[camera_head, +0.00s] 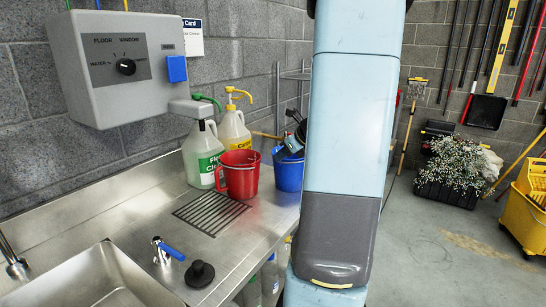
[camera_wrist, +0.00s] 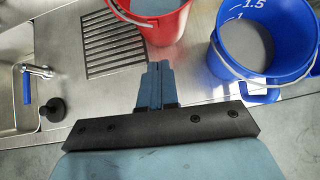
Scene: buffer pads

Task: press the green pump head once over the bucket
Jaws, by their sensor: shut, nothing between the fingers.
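The green pump head (camera_head: 205,99) tops a white jug with a green label (camera_head: 202,158) on the steel counter, against the wall. A grey block covers part of its neck. A red bucket (camera_head: 238,178) stands in front and right of that jug; its rim and wall show at the top of the wrist view (camera_wrist: 181,22). A blue bucket (camera_head: 289,174) stands to its right, also in the wrist view (camera_wrist: 294,42). My gripper (camera_head: 293,143) is over the blue bucket in the head view. Its fingers (camera_wrist: 157,72) are together and empty, away from the pump.
A yellow-pump jug (camera_head: 233,130) stands close beside the green-pump jug. A grey control box (camera_head: 122,70) hangs above.

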